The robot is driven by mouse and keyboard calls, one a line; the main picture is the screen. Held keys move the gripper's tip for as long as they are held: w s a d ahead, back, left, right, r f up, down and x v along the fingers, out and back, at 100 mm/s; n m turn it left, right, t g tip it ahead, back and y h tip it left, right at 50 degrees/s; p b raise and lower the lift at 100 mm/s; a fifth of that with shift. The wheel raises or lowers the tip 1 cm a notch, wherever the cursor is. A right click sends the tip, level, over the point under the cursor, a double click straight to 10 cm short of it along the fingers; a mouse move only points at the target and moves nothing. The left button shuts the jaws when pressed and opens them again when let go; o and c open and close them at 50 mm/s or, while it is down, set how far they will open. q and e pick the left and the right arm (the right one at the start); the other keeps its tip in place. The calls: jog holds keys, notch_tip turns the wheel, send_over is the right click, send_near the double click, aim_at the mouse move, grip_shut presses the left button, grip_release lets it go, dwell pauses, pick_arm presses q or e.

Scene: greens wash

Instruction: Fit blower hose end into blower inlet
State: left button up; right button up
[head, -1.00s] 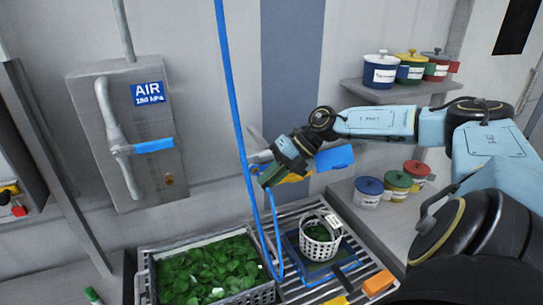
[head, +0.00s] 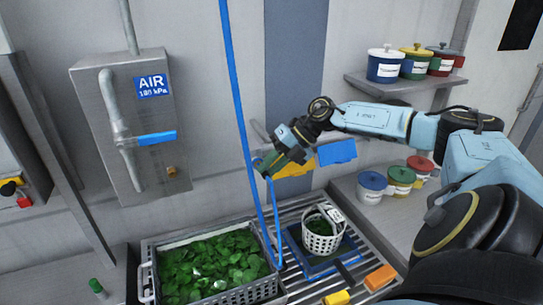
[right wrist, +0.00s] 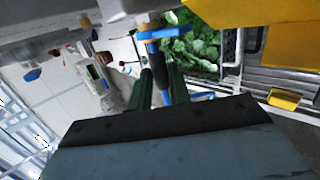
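My right gripper (head: 266,166) is in front of the back wall, above the crate of greens. In the right wrist view its two dark green fingers (right wrist: 162,88) are closed around a dark, slim hose end (right wrist: 160,75). A blue T-shaped part (right wrist: 166,33) shows just beyond the fingertips; I cannot tell whether the hose end touches it. The blue hose (head: 238,95) hangs from above, loops down beside the crate and rises to the gripper. A grey pipe stub (head: 259,130) shows behind the gripper. The blower inlet cannot be made out clearly. My left gripper is not in view.
A crate of greens (head: 150,268) and a white basket (head: 320,243) on a blue tray stand below. Yellow (head: 295,169) and blue (head: 337,152) panels are close behind the gripper. An air panel (head: 133,185) with a blue-handled valve is at left. Lidded pots (head: 385,65) fill the right shelves.

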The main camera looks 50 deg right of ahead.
jog(key=o, duration=0.4)
jog(key=shift+w+d, duration=0.1)
jog(key=shift+w, duration=0.15)
jog(key=shift+o, duration=0.2)
jog(key=shift+s, duration=0.1)
jog(key=b+v, duration=0.3)
jog(key=v, duration=1)
jog(key=shift+s+d, duration=0.1)
jog(key=shift+s, duration=0.1)
